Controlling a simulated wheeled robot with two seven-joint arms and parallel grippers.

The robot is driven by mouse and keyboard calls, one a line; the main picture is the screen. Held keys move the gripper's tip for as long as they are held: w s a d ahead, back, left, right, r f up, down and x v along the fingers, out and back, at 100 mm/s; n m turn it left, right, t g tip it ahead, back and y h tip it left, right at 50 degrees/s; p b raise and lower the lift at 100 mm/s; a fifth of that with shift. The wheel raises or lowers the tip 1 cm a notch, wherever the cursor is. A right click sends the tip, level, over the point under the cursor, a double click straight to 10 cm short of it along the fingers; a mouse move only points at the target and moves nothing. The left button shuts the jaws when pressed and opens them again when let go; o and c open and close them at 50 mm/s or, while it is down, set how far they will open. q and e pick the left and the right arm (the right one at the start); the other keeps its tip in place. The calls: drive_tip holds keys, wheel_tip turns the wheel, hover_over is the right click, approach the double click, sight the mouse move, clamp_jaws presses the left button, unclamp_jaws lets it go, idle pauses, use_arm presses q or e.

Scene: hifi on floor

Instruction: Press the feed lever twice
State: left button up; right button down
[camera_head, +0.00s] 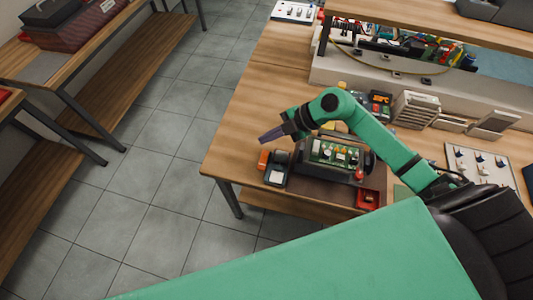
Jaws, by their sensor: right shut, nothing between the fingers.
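A dark machine with a green circuit-board panel (335,152) stands near the left end of the wooden workbench. A small red knob (360,174) sits at its lower right; I cannot tell for sure whether this is the feed lever. My right gripper (264,137) is shut and empty. It points left above the bench, up and to the left of the machine, apart from the red knob. My right arm passes over the machine's back and hides part of it. My left gripper is not in view.
A small dark device with a light screen (276,176) stands left of the machine, and a red tray (368,198) lies at its lower right. A board with knobs (480,163) lies farther right. The bench's left part (235,130) is clear.

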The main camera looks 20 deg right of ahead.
sight(267, 159)
wheel_tip(267, 159, down, 8)
drive_tip(key=b, duration=0.8)
drive_tip(key=shift+f, duration=0.45)
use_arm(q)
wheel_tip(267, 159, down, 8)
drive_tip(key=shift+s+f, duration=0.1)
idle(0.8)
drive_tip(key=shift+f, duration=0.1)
use_arm(e)
drive_tip(key=shift+f, duration=0.35)
